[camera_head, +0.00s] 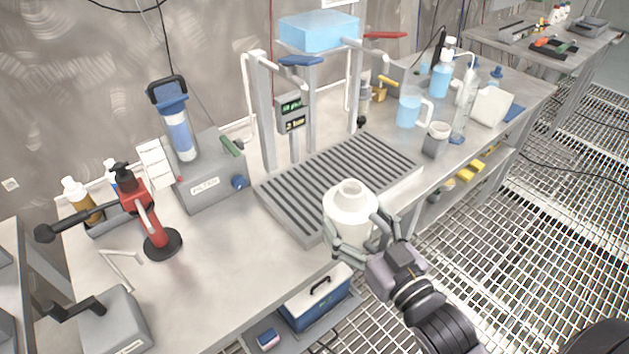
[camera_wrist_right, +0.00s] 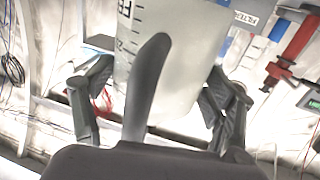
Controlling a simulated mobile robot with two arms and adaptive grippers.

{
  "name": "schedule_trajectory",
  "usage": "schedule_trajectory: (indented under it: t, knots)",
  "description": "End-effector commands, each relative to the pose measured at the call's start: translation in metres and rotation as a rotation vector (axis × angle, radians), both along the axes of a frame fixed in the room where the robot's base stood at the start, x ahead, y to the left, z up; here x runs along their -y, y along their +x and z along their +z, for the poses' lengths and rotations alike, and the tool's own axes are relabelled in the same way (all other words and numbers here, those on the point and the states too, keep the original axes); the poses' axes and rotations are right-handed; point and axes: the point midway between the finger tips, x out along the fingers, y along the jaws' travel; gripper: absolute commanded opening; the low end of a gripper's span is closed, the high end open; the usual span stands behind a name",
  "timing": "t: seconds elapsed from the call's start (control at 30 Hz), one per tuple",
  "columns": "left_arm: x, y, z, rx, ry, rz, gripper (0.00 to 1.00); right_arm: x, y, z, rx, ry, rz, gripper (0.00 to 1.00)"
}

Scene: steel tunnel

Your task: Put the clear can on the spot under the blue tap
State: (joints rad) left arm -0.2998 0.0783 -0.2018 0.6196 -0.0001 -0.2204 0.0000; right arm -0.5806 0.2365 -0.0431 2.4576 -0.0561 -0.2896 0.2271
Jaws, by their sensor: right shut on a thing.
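The clear can (camera_head: 350,212), a whitish translucent jar with a short neck, is upright in my right gripper (camera_head: 362,236), at the front edge of the slatted drip tray (camera_head: 403,178). The right gripper's fingers are shut around its lower body. The right wrist view shows the can (camera_wrist_right: 188,60) close up, with scale marks, between the fingers (camera_wrist_right: 155,95). The blue tap (camera_head: 300,61) is on the left post of the dispenser, above the left-back part of the tray. I cannot make out a separate mark for the spot under it. My left gripper is not in view.
A light-blue tank (camera_head: 320,32) tops the dispenser; red (camera_head: 385,35) and yellow (camera_head: 388,81) handles are to its right. A blue jug (camera_head: 408,112) and grey cup (camera_head: 435,139) stand right of the tray. A grey filter unit (camera_head: 205,178) stands left. The tray's slats are bare.

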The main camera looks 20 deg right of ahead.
Motion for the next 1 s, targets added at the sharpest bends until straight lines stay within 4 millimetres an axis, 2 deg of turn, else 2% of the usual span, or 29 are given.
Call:
schedule_trajectory:
  t: [0.2, 0.5, 0.6, 0.8, 1.0]
  knots:
    - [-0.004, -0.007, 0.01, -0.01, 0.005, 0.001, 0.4, -0.008, 0.053, 0.006, 0.008, 0.0, 0.001, 0.43]
    - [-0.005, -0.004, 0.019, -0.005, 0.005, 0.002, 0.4, -0.02, 0.131, 0.004, 0.005, 0.001, 0.001, 0.43]
    - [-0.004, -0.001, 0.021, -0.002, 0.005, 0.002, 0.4, -0.023, 0.15, 0.003, 0.004, 0.001, 0.0, 0.43]
    - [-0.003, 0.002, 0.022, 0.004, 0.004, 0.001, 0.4, -0.026, 0.167, 0.0, 0.001, 0.0, 0.001, 0.43]
    - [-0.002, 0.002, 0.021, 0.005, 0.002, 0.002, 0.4, -0.026, 0.167, -0.027, -0.001, 0.001, 0.001, 0.43]
